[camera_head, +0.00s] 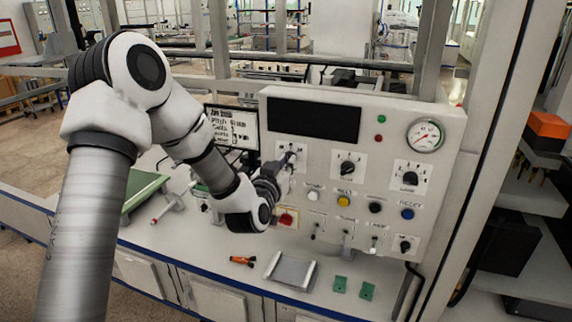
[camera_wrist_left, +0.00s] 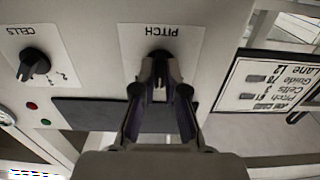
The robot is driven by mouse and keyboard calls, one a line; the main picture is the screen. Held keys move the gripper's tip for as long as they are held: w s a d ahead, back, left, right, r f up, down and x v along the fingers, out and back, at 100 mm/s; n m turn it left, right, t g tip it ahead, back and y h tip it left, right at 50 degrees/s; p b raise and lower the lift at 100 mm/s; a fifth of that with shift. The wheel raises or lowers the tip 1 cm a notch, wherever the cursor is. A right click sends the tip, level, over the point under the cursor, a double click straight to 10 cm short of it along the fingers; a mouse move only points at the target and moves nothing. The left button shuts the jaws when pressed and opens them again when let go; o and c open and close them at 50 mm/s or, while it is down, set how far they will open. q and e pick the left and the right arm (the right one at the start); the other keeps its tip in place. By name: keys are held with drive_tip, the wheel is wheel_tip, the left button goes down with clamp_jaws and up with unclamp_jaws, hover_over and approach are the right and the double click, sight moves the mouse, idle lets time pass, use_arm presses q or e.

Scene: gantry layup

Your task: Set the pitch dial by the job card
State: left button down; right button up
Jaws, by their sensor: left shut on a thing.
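My left gripper (camera_head: 286,162) reaches the upper left of the white control panel (camera_head: 285,112). In the left wrist view its fingers (camera_wrist_left: 160,76) are closed around the black knob of the pitch dial (camera_wrist_left: 160,54), whose "PITCH" label appears upside down. The fingers hide much of the knob and its scale, so its setting cannot be read. The job card (camera_head: 243,129) is on a dark-framed display left of the panel. It also shows upside down in the left wrist view (camera_wrist_left: 270,92), with lines for pitch, cells, guide and lane; the values are too small to read surely. My right gripper is out of view.
The cells dial (camera_wrist_left: 33,64) is beside the pitch dial. The guide dial (camera_head: 409,178), a pressure gauge (camera_head: 425,135), and yellow (camera_head: 344,201) and blue (camera_head: 407,213) buttons are farther right. A red knob (camera_head: 287,217) is below my gripper. A metal tray (camera_head: 291,270) lies on the bench.

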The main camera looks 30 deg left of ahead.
use_arm(q)
drive_tip(key=shift+f, duration=0.1)
drive_tip(key=c, duration=1.2)
unclamp_jaws()
drive_tip(key=shift+s, duration=0.15)
drive_tip(key=v, duration=0.7)
drive_tip(key=shift+s, duration=0.15)
